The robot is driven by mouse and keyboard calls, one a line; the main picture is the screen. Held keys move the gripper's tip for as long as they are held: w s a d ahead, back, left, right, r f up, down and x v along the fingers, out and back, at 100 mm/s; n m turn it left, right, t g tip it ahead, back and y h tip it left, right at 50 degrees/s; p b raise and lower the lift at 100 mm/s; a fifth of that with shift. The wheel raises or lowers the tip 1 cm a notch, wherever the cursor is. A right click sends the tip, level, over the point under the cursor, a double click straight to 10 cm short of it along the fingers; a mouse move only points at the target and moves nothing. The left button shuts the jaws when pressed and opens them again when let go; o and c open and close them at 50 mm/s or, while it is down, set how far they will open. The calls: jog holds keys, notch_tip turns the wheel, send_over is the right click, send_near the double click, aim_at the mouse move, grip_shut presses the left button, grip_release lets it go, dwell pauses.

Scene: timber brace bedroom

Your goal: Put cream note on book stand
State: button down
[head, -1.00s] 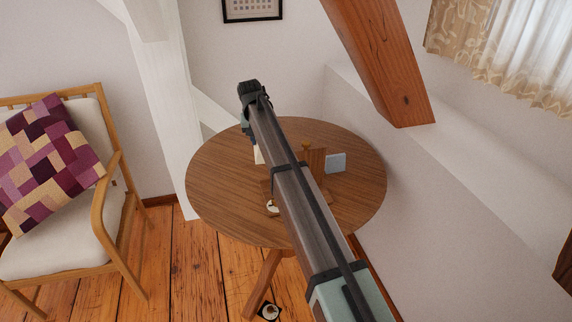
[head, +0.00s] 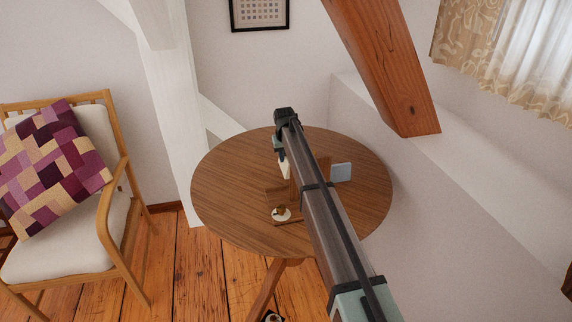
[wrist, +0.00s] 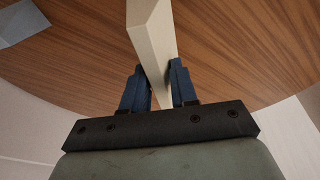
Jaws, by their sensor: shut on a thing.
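The cream note (wrist: 152,40) is a thin pale slab between the two blue fingers of my gripper (wrist: 160,88) in the wrist view. My gripper is shut on it. In the head view, my gripper (head: 281,152) is above the round table, with the cream note (head: 284,171) showing below it. The brown wooden book stand (head: 325,167) is partly hidden behind my arm; a low wooden part shows left of the arm. The note appears just left of or over the stand; I cannot tell whether they touch.
The round wooden table (head: 227,195) has clear room on its left. A small white round item with a brown top (head: 281,214) is in front. A slanted timber brace (head: 385,65) hangs right of my arm.

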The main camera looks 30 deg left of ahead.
aim_at(285, 164)
jog(key=shift+f, duration=1.9)
jog(key=c, duration=0.9)
grip_release()
jog(key=shift+o, duration=0.2)
jog(key=v, duration=1.1)
jog(key=shift+r, duration=0.2)
jog(key=shift+o, duration=0.5)
jog(key=shift+d+r, duration=0.1)
jog(key=shift+r, duration=0.25)
